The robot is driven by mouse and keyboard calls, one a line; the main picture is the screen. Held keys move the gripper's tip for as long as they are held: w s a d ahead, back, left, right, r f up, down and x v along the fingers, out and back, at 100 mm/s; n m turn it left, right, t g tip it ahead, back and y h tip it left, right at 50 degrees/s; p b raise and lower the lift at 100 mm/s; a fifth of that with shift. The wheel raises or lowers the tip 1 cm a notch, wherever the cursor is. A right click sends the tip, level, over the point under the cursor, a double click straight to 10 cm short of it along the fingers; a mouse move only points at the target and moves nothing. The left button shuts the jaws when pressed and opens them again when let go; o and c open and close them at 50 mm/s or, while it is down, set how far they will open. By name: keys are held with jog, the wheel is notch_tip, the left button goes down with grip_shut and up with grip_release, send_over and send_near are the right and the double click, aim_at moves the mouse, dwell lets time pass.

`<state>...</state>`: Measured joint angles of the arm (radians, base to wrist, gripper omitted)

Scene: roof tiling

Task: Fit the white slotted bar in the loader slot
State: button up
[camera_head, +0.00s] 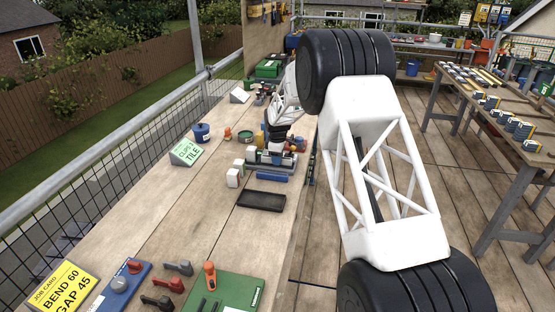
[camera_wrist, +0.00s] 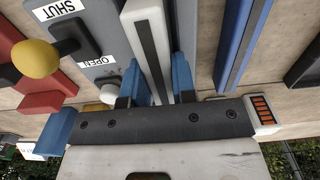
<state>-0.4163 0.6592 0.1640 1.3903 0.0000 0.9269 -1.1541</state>
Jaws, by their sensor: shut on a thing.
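In the wrist view, the white slotted bar (camera_wrist: 144,22) has a dark groove along its length. My gripper (camera_wrist: 158,88) has its blue fingers on either side of the bar and is shut on it. Grey fixture walls (camera_wrist: 107,18) flank the bar on both sides; I cannot tell whether it sits down in a slot. The grey fixture carries SHUT and OPEN labels and a lever with a yellow knob (camera_wrist: 36,59). In the head view, the grey fixture (camera_head: 270,158) is on the bench below my arm; the bar and fingertips are too small to make out there.
A blue bar (camera_head: 272,178) and a black tray (camera_head: 262,201) lie in front of the fixture on the bench (camera_head: 200,225). White blocks (camera_head: 233,178) stand left of it. Colored pots (camera_head: 296,144) crowd its right side. A green board (camera_head: 228,292) with tools lies nearer.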

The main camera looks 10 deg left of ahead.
jog(key=shift+s+f, duration=0.15)
jog(key=shift+f, duration=0.55)
jog(key=o, duration=0.9)
jog(key=shift+s+f, duration=0.1)
jog(key=shift+f, duration=0.15)
jog(key=shift+r, duration=0.15)
jog(key=shift+c, duration=0.2)
jog(key=shift+r, duration=0.15)
jog(key=shift+c, duration=0.2)
jog(key=shift+o, duration=0.9)
jog(key=shift+r, duration=0.55)
jog(key=shift+w+r, duration=0.15)
jog(key=shift+r, duration=1.35)
jog(key=shift+w+r, duration=0.1)
jog(key=shift+r, duration=1.7)
